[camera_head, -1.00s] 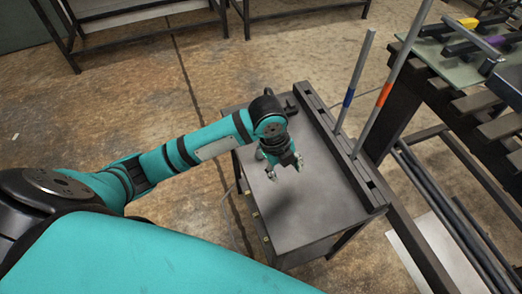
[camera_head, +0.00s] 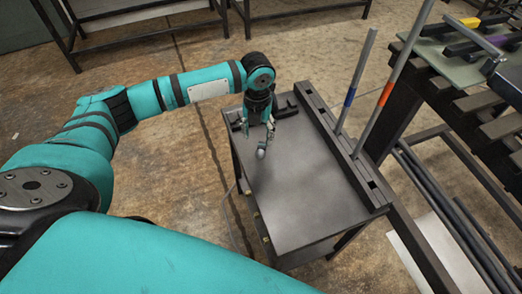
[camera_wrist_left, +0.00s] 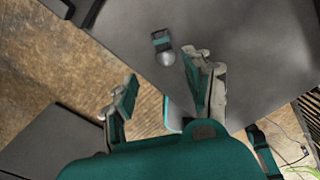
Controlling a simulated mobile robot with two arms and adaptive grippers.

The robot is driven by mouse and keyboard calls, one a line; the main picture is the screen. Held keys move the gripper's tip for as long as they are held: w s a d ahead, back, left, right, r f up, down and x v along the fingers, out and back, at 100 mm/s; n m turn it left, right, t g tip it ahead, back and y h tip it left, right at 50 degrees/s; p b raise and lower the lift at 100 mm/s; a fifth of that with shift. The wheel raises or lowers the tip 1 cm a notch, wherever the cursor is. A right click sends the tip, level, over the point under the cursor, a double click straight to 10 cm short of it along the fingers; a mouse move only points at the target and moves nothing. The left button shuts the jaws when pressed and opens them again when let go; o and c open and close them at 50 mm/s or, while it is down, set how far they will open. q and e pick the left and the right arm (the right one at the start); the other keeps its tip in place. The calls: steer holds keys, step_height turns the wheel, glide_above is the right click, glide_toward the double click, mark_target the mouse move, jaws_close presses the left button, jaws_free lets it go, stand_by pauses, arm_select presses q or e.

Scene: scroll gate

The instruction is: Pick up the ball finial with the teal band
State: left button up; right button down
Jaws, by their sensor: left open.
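The ball finial with the teal band (camera_wrist_left: 162,45) shows in the left wrist view as a dark body with a teal band and a round grey ball end. It is on the dark grey cart top (camera_head: 310,190). In the head view its grey ball (camera_head: 261,153) shows just below my left gripper (camera_head: 258,132), and the gripper hides the rest. My left gripper is open and empty. In the left wrist view its two fingers (camera_wrist_left: 160,75) are spread, with the finial just beyond the tips, nearer the right finger. My right gripper is not in view.
A dark slotted rail (camera_head: 340,150) runs along the cart's right edge. Two upright rods stand there, one with a blue band (camera_head: 349,97), one with an orange band (camera_head: 385,94). Dark blocks (camera_head: 287,106) lie at the cart's back. The cart's front is clear.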

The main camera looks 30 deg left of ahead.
mark_target(261, 149)
arm_select(q)
steer(key=f, duration=0.8)
steer(key=shift+w+d, duration=0.35)
jaws_close()
